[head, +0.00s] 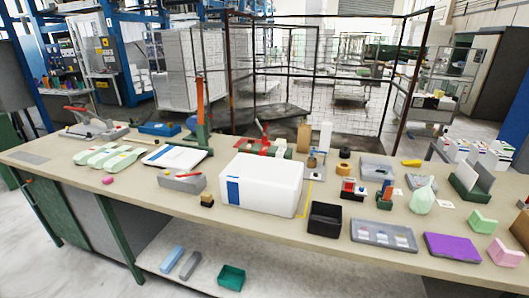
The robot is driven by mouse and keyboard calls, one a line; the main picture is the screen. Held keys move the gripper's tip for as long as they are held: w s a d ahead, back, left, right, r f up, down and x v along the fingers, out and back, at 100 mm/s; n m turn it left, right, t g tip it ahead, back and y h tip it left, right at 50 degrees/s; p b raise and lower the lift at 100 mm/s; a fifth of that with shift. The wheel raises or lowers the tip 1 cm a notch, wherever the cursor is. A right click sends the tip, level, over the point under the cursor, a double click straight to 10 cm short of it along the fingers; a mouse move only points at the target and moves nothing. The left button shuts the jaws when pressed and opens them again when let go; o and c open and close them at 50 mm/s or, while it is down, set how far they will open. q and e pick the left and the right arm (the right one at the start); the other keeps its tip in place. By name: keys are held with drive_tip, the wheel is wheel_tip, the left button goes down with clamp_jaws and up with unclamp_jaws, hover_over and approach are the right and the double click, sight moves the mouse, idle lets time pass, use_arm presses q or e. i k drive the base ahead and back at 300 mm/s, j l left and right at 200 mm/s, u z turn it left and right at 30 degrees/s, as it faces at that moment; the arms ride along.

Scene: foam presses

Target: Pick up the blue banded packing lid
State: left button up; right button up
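A flat white lid (181,158) with a blue band lies on the table in the left half of the head view. It lies flat, with a dark edge showing around it. A white box (275,188) with a blue band on its front stands to the right of the lid, near the middle of the table. The lid is apart from the box. The box's inside cannot be made out. Neither of my grippers shows in this view.
A black bin (325,219) stands right of the box.

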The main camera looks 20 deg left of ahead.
sight(174, 156)
drive_tip(key=u, duration=1.35)
